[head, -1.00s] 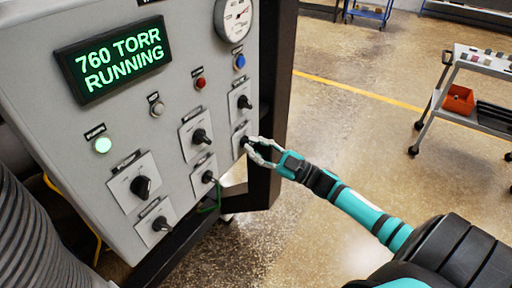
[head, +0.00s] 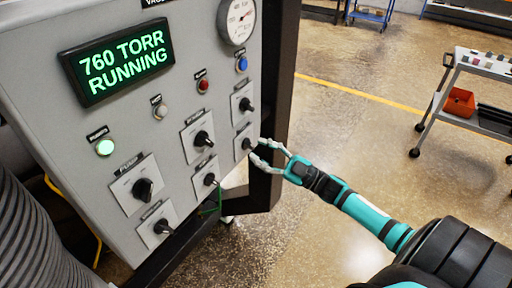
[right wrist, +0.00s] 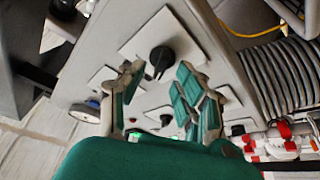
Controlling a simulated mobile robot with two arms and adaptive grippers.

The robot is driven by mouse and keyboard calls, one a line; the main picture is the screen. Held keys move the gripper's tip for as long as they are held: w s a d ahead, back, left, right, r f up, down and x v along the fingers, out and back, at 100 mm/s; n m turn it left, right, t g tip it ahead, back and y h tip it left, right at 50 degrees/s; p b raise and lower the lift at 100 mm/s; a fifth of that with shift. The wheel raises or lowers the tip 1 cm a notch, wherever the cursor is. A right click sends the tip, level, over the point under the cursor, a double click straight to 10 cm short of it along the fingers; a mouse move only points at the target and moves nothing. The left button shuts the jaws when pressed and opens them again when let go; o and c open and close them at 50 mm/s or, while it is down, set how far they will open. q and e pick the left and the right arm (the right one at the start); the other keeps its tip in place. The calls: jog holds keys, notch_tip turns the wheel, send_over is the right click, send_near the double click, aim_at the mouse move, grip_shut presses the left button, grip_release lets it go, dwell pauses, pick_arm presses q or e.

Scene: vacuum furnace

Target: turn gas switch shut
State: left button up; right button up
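The control panel (head: 105,130) carries several black rotary switches on white plates; their labels are too small to read, so I cannot tell which is named gas. My right gripper (head: 260,150) is beside the lowest switch of the right column (head: 247,143). Its fingers are spread, with a small gap to that switch. In the right wrist view the open fingers (right wrist: 158,95) frame a black knob (right wrist: 161,59) on a white plate, with nothing held between them. A pale line marks the knob's face. My left gripper is not in view.
The green display (head: 118,60) reads 760 TORR RUNNING. A green lamp (head: 105,147) is lit. Other switches, such as the one above (head: 243,104), sit close by. A cart (head: 470,115) with an orange bin stands at the right. The floor between is clear.

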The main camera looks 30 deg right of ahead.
jog(key=v, duration=1)
jog(key=s+d+f+m+g+h, duration=0.1)
jog(key=s+f+m+h, duration=0.2)
jog(key=f, duration=0.8)
jog(key=s+d+f+m+g+h, duration=0.15)
jog(key=f+m+h, duration=0.3)
jog(key=f, duration=0.65)
jog(key=s+f+m+g+h, duration=0.15)
jog(key=f+h, duration=0.35)
jog(key=f, duration=0.5)
jog(key=s+a+f+m+g, duration=0.1)
jog(key=s+a+f+g, duration=0.2)
jog(key=s+f, duration=0.3)
jog(key=s+a+f+m+g, duration=0.1)
jog(key=s+a+f+g, duration=0.3)
jog(key=f, duration=0.5)
jog(key=s+a+f+g, duration=0.3)
jog(key=s+a+f, duration=0.1)
jog(key=s, duration=0.5)
jog(key=s+a+f+g, duration=0.2)
jog(key=s+a+f, duration=0.2)
jog(key=s+a, duration=0.3)
jog(key=s, duration=0.3)
jog(key=shift+f+g, duration=0.3)
jog(key=shift+g, duration=0.1)
